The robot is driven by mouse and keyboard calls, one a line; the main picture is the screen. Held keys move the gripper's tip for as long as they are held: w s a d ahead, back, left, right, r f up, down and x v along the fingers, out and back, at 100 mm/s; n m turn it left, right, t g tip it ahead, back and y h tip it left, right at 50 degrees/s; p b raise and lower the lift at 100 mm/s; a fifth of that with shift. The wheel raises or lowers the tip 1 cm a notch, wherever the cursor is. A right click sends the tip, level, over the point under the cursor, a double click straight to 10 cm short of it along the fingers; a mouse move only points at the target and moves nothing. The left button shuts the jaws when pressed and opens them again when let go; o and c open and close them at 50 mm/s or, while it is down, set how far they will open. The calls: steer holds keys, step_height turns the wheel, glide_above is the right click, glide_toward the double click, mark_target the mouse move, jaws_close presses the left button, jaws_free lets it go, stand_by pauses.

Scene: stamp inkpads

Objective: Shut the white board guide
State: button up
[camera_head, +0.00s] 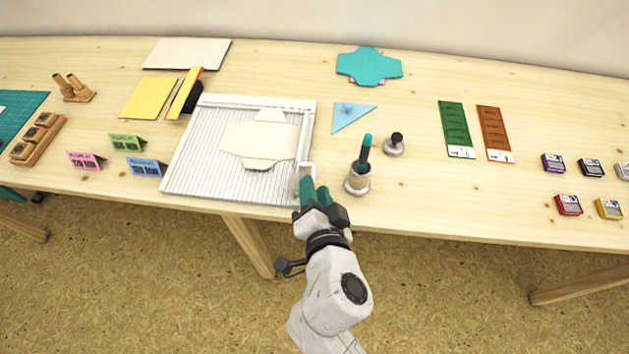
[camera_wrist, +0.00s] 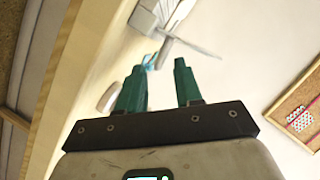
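The white scoring board (camera_head: 190,165) lies on the table with an unfolded cream envelope blank (camera_head: 262,140) on it. The white board guide (camera_head: 307,167) shows as a small bent white piece at the board's lower right edge. How far it stands open is hard to tell. My gripper (camera_head: 314,190) is right at this piece, its green fingers just in front of it and partly hiding it. In the wrist view the fingers (camera_wrist: 160,80) are apart with nothing clearly between them. Whether they touch the guide cannot be told.
A grey pot (camera_head: 357,181) with a teal-handled tool stands close right of my gripper. A black-knobbed stamp (camera_head: 394,145) and a blue triangle (camera_head: 351,116) are behind it. Small folded cards (camera_head: 147,167) stand left of the board.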

steer(key=shift+x, duration=1.15)
steer(key=shift+c, duration=0.4)
jaws_close()
